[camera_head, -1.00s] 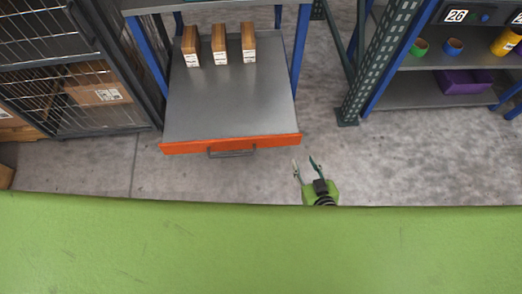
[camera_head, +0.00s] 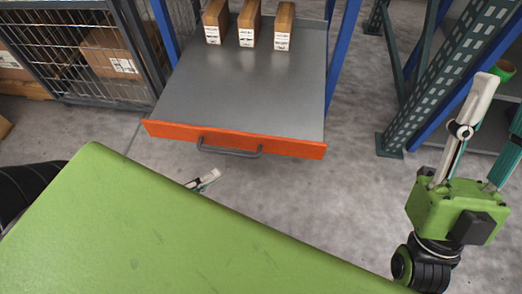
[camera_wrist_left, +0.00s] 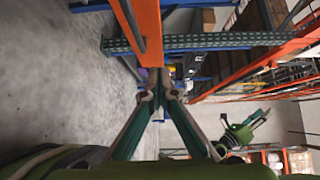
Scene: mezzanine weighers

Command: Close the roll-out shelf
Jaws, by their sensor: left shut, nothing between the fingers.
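The roll-out shelf (camera_head: 235,85) stands pulled out, a grey tray with an orange front (camera_head: 290,147) and a dark bar handle (camera_head: 230,151). My left gripper (camera_head: 205,180) shows only as a pale fingertip just in front of the handle; my green body hides the rest. In the left wrist view its two fingers (camera_wrist_left: 160,95) are together and empty, near the orange front (camera_wrist_left: 148,30). Contact with the front cannot be told. My right gripper (camera_head: 480,130) is open and empty at the right, apart from the shelf.
Three brown boxes (camera_head: 247,24) stand at the back of the shelf. Blue rack posts (camera_head: 340,50) flank it. A wire cage (camera_head: 75,50) is at the left and a green perforated upright (camera_head: 450,65) at the right. Grey floor (camera_head: 350,185) is free before the shelf.

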